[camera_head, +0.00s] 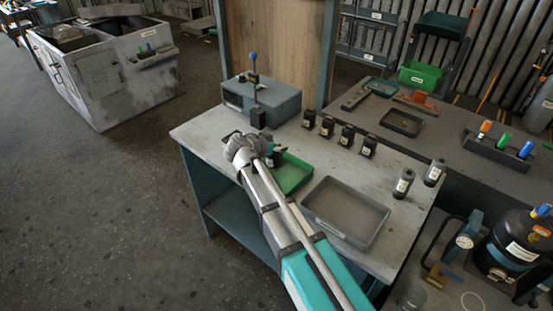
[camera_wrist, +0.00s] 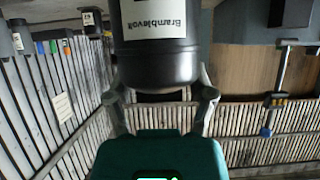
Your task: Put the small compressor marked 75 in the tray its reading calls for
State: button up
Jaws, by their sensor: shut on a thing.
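My gripper (camera_head: 273,154) is over the table, at the back left edge of the green tray (camera_head: 294,176). In the wrist view its two fingers (camera_wrist: 163,96) are shut around a dark cylinder (camera_wrist: 155,68) with a white label reading "Bramblevolt". No number shows on its visible side, and its far end is cut off by the frame. In the head view the held cylinder is too small and covered to make out well. A larger grey tray (camera_head: 322,222) lies right of the green one and looks empty. The visible part of the green tray looks empty.
Several small black cylinders with labels (camera_head: 347,136) stand in a row behind the trays. A grey box (camera_head: 275,103) with a blue-knobbed lever (camera_head: 253,70) stands at the back left. The table's left front corner is clear.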

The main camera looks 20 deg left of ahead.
jog(key=shift+w+a+f, duration=0.1)
jog(key=shift+w+f, duration=0.25)
jog(key=shift+f, duration=0.1)
jog(key=shift+w+f+b, duration=0.15)
jog(key=shift+b, duration=0.2)
grip_shut()
jog(key=shift+a, duration=0.1)
